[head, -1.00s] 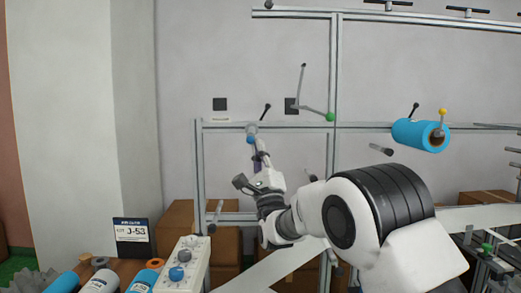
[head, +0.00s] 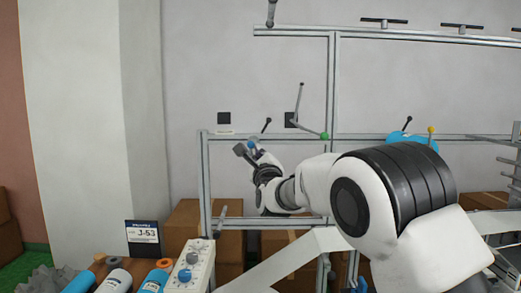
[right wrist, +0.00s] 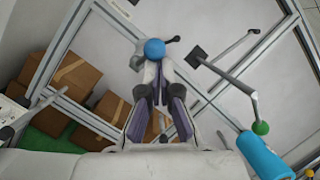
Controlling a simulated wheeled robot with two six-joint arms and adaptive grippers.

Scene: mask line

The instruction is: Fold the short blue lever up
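The short blue lever's ball (head: 252,145) is small and round and sits at the left end of the metal frame. In the right wrist view the blue ball (right wrist: 154,48) is just beyond my right fingertips. My right gripper (head: 259,153) is at the ball, below and to the right of it in the head view. In the right wrist view its purple-sided fingers (right wrist: 158,68) come together at the tips, with nothing seen held between them. Whether they touch the ball I cannot tell. The lever's arm is mostly hidden. My left gripper is not in view.
A long lever with a green ball (head: 324,135) is right of my gripper on the metal frame (head: 206,185). A blue roll (head: 400,137) with a yellow-tipped lever (head: 431,129) is farther right. A control box (head: 195,262) stands low at left, with cardboard boxes (head: 185,222) behind.

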